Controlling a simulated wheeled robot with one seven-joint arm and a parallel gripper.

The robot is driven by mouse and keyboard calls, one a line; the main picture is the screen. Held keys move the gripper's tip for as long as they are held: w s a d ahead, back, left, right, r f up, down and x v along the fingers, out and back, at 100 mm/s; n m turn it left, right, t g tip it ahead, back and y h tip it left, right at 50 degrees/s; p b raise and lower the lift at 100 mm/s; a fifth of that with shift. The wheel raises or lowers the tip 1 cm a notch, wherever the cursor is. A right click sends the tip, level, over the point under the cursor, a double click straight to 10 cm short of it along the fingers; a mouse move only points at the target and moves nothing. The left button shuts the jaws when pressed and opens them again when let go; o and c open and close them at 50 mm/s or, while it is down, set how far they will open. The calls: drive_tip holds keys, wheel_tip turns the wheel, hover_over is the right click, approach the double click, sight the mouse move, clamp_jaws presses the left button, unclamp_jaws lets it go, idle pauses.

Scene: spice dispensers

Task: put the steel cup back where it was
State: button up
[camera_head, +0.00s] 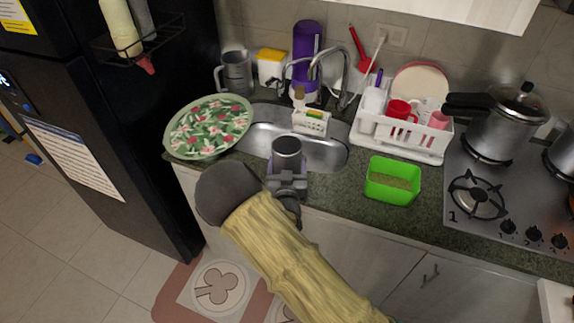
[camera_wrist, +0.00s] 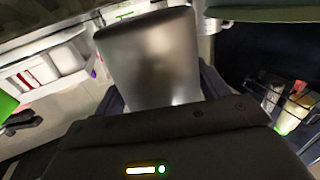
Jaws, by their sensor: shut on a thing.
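The steel cup (camera_head: 287,148) is a grey metal cup, held upright by my gripper (camera_head: 287,180) at the front edge of the sink. In the wrist view the cup (camera_wrist: 150,58) fills the upper middle, its near side plain and brushed. My gripper is shut on it; the fingertips are mostly hidden behind the gripper body and the cup. The cup shows above the gripper, in front of the sink basin (camera_head: 330,155).
A floral plate (camera_head: 209,127) lies left of the sink, with a grey mug (camera_head: 236,73) behind it. A green container (camera_head: 392,181) stands right on the counter. A white dish rack (camera_head: 400,138) is behind it. The faucet (camera_head: 318,70) arches over the sink, beside a sponge caddy (camera_head: 311,122).

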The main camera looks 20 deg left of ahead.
drive_tip(key=shift+f, duration=0.3)
drive_tip(key=shift+f, duration=0.1)
drive_tip(key=o, duration=1.3)
drive_tip(key=shift+o, duration=0.2)
drive_tip(key=shift+r, duration=0.2)
drive_tip(key=b+v, duration=0.3)
drive_tip(key=v, duration=0.9)
drive_tip(key=shift+b, duration=0.3)
drive_tip(key=shift+d, duration=0.1)
